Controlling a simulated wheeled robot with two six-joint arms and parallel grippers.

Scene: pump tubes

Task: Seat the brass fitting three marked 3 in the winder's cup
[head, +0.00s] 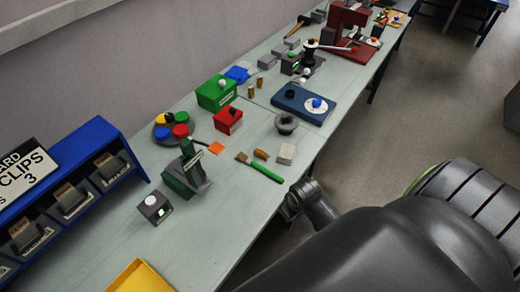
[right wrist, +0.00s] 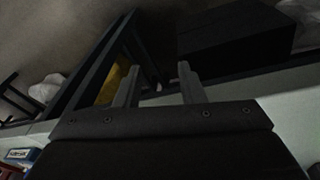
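Two small brass-coloured pieces, a nearer one (head: 252,90) and a farther one (head: 260,82), stand on the bench beside the green box in the head view. They are too small to read a 3 on either. A dark grey round cup (head: 286,122) stands near the bench's front edge; I cannot tell whether it is the winder's cup. My right gripper (right wrist: 160,80) shows in the right wrist view with its two fingers apart and nothing between them. It is away from the brass pieces. My left gripper is not in view.
The bench (head: 225,190) carries a green box (head: 214,95), a red box (head: 228,122), a blue base (head: 290,99) with a white disc, and a green-handled brush (head: 265,172). A blue clip rack (head: 95,135) stands left. The bench's front middle is fairly clear.

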